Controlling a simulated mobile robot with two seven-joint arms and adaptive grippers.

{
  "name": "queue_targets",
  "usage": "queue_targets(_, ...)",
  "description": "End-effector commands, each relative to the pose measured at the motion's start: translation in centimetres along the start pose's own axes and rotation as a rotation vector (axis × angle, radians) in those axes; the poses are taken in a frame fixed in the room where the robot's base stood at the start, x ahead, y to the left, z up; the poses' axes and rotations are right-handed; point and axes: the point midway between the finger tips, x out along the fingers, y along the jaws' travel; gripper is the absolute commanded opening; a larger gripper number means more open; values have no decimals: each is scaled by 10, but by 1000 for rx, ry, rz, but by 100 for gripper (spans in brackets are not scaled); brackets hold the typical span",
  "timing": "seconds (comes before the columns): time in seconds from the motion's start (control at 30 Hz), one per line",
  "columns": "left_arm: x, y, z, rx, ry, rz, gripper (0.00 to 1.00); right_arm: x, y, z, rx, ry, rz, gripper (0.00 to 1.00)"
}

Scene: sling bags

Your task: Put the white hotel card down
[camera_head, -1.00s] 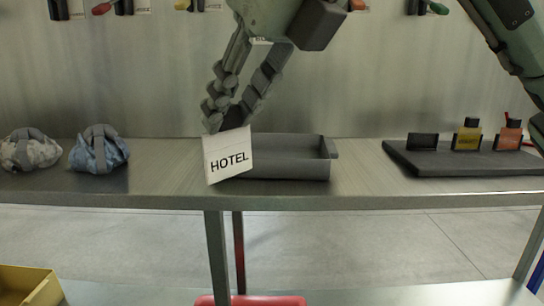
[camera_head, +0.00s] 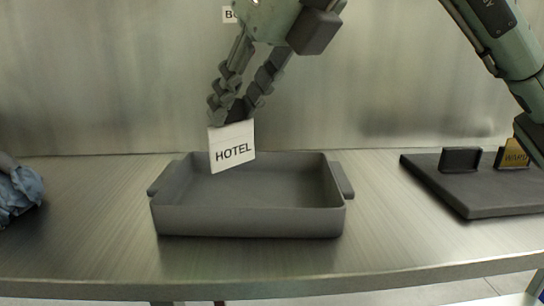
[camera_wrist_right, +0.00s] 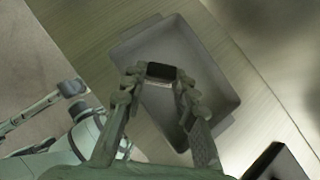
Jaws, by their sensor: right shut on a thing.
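The white card (camera_head: 231,147) with HOTEL printed on it hangs slightly tilted from the fingertips of my right gripper (camera_head: 232,116) in the head view. The gripper is shut on the card's top edge and points down. The card overlaps the back left part of an empty grey tray (camera_head: 248,222) in this view. In the right wrist view the gripper's fingers (camera_wrist_right: 158,73) meet over the tray (camera_wrist_right: 218,82); the card itself is hard to make out there. My left gripper is not seen in the head view.
The tray stands on a metal shelf (camera_head: 90,238). A dark base (camera_head: 485,200) at right carries an empty-looking dark holder (camera_head: 461,160) and a yellow card (camera_head: 514,155). A blue bag (camera_head: 18,192) sits at the left edge. The shelf beside the tray is clear.

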Motion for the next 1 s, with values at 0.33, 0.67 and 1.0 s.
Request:
queue_targets(0.33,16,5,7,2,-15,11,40,32,-66,-24,2,1,0,0)
queue_targets(0.67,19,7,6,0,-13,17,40,54,-72,-42,-1,3,2,0)
queue_targets(1.0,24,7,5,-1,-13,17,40,66,-72,-51,-1,-1,1,0)
